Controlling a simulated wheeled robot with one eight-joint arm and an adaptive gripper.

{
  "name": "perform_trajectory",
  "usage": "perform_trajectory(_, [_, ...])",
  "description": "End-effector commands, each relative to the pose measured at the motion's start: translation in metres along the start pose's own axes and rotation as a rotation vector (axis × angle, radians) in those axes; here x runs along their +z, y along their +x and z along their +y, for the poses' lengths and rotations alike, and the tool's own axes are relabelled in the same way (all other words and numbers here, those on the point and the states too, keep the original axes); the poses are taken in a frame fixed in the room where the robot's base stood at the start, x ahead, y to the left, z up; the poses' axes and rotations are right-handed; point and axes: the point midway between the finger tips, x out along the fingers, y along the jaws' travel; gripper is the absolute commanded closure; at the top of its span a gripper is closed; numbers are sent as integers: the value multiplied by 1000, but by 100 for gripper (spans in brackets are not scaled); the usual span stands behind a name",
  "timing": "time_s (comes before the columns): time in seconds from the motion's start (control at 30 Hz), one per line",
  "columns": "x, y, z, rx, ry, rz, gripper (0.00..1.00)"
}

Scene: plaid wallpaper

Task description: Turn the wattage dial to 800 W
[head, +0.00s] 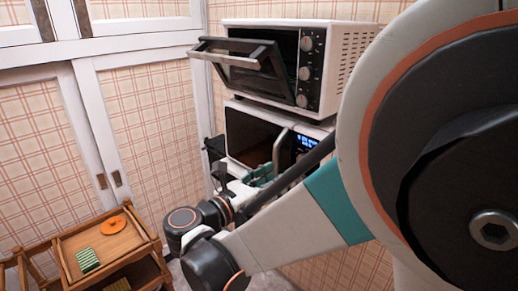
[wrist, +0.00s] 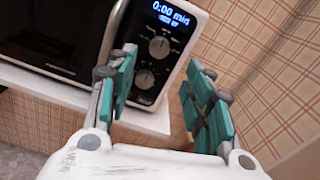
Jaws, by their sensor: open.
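The white microwave (head: 232,108) with a dark door stands below a toaster oven in the head view. In the wrist view its black control panel has a lit display (wrist: 171,13) reading 0:00 min. Below the display are an upper dial (wrist: 159,47) and a lower dial (wrist: 145,78). I cannot read which one is the wattage dial or where either points. My gripper (wrist: 163,62) is open and empty, its teal-padded fingers spread in front of the panel, and appears apart from the dials. In the head view my gripper (head: 268,172) is partly hidden by my arm.
The toaster oven (head: 335,75) above has its door (head: 245,56) tilted open. The microwave's handle (wrist: 110,45) is left of the dials. A wooden cart (head: 75,240) holding a green striped item and an orange disc stands lower left. A plaid wall (wrist: 268,65) is at right.

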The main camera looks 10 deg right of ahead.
Motion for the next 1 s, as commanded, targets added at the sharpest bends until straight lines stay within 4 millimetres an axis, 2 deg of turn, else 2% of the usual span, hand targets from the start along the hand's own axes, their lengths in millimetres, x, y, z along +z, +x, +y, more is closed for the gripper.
perform_trajectory(0.03, [-2,12,-1,-4,0,1,53])
perform_trajectory(0.2, [-3,45,-1,-4,1,2,53])
perform_trajectory(0.43, [-2,79,0,-2,1,2,53])
perform_trajectory(0.63, [-1,90,0,0,1,2,53])
perform_trajectory(0.9, [0,91,0,1,1,2,53])
perform_trajectory(0.97, [0,91,0,1,1,2,64])
perform_trajectory(1.0, [0,91,0,1,1,2,73])
